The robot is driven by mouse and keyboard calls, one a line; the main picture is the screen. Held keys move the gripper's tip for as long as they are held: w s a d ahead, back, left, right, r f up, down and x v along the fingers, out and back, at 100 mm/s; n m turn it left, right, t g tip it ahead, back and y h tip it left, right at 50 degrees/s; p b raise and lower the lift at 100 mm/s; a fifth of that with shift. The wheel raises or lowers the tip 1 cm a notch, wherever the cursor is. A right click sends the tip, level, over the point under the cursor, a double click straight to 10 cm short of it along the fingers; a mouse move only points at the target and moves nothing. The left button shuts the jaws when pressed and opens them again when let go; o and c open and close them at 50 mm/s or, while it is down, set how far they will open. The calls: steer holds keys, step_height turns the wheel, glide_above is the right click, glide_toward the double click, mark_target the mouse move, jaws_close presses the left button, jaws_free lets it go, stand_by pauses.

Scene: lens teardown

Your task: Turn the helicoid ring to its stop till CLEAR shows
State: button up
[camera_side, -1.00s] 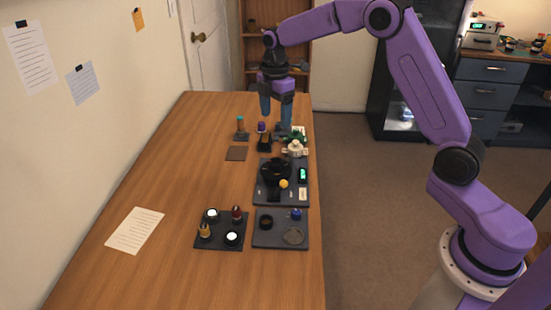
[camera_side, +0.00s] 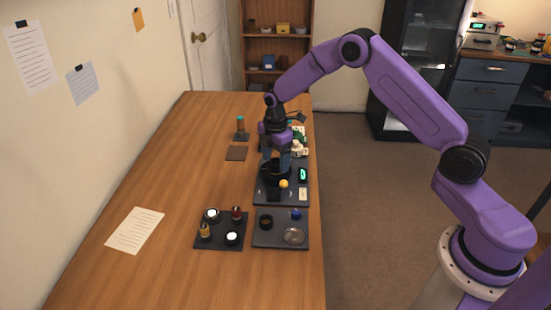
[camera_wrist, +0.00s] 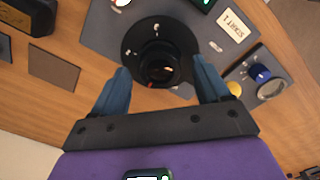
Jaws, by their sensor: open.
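The black lens with its helicoid ring (camera_side: 271,176) stands on a dark grey plate (camera_side: 262,200). In the wrist view the lens shows as a round black barrel on a wider disc (camera_wrist: 155,37) with small white marks. My gripper (camera_side: 278,167) points down at the lens, and its blue fingers partly hide it. In the wrist view my gripper (camera_wrist: 160,72) is open, one finger on each side of the barrel with gaps; I cannot tell the fingertips' exact height. A small display (camera_side: 303,174) glows green on the plate; its text is too small to read.
A yellow ball-like knob (camera_side: 284,184) is close in front of the lens. A white label card (camera_wrist: 233,25) lies on the plate. In front are a parts tray (camera_side: 262,241) and a tray of small bottles (camera_side: 222,242). White and green items (camera_side: 299,148) stand behind. The table's left side is mostly clear.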

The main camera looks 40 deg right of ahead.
steer(key=shift+f, duration=0.1)
steer(key=c, duration=1.1)
steer(key=shift+o, duration=0.2)
steer(key=shift+m, duration=0.4)
steer(key=m, duration=0.4)
steer(key=shift+m, duration=0.4)
steer(key=m, duration=0.5)
steer(key=shift+w, duration=0.1)
steer(key=m, duration=0.5)
steer(key=shift+d+m, duration=0.1)
steer(key=shift+m, duration=2.9)
